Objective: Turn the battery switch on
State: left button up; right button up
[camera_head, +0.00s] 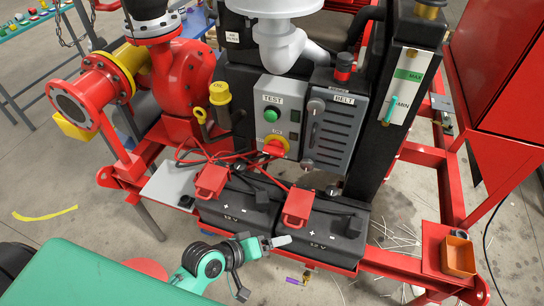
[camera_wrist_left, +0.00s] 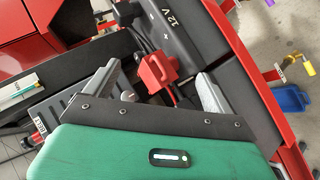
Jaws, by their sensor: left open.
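A red rotary switch handle on a yellow plate (camera_head: 275,146), which looks like the battery switch, sits low on the grey control box (camera_head: 285,115) under the green TEST button. I cannot read the handle's position. I cannot make out the switch in that view. My right gripper is not in view.
Two black 12 V batteries (camera_head: 236,206) with red terminal covers (camera_head: 298,205) stand below the box. Red and black cables run between box and batteries. A red flanged pump (camera_head: 187,80) is at left. An orange bin (camera_head: 458,257) is at right on the red frame.

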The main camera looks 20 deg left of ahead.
pick_arm(q)
jog(key=w+d+r+n+t+h, duration=0.2)
jog(key=w+r+n+t, duration=0.15)
jog(key=r+n, duration=0.2)
jog(key=n+t+y, duration=0.6)
jog(key=n+y, duration=0.3)
jog(key=n, duration=1.6)
send_near(272, 154)
jog(key=w+p, duration=0.1)
jog(key=w, duration=0.3)
jog(key=w+p, duration=0.1)
jog(key=w, duration=0.4)
jog(key=shift+w+d+f, duration=0.1)
jog(key=shift+w+f, duration=0.15)
jog(key=shift+w, duration=0.05)
jog(key=c, duration=1)
